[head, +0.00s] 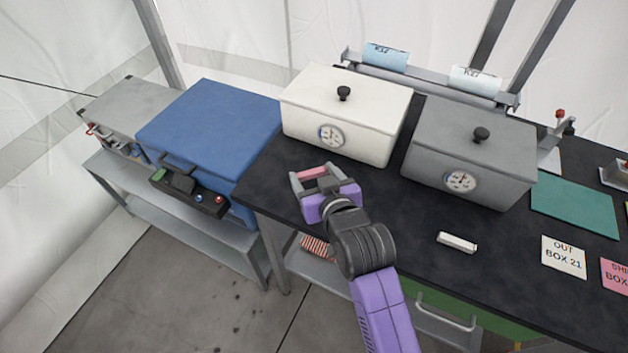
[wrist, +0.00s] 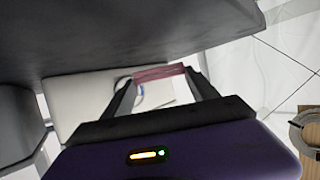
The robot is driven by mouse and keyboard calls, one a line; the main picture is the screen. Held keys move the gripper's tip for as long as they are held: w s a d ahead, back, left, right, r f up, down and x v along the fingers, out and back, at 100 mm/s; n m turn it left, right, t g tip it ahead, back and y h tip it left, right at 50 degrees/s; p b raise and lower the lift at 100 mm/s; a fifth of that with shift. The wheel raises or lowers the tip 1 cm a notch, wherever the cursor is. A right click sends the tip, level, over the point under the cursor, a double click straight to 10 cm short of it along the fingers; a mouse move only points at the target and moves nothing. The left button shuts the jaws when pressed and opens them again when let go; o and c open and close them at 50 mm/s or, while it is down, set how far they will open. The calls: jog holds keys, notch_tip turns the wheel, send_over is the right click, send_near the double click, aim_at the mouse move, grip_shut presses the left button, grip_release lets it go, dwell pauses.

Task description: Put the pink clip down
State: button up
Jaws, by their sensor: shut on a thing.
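The pink clip (head: 312,173) is held between the fingertips of my gripper (head: 309,178). In the wrist view the pink clip (wrist: 159,73) spans the gap between the two fingers of my gripper (wrist: 160,80). My gripper is shut on it, over the left part of the black tabletop (head: 394,210), in front of the white lidded box (head: 340,115). I cannot tell how high the clip is above the table.
A grey lidded box (head: 468,155) stands right of the white one. A small white block (head: 457,242) lies on the table, near an "OUT BOX 21" card (head: 564,257). A teal mat (head: 574,208) is at right. A blue case (head: 208,130) stands on a bench at left.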

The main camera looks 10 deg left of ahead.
jog(key=shift+f, duration=1.2)
jog(key=shift+f, duration=0.2)
jog(key=o, duration=1.3)
jog(key=shift+r, duration=0.1)
jog(key=shift+r, duration=0.2)
jog(key=shift+s+d, duration=0.15)
jog(key=shift+s, duration=0.2)
jog(key=v, duration=1.1)
jog(key=shift+r, duration=0.2)
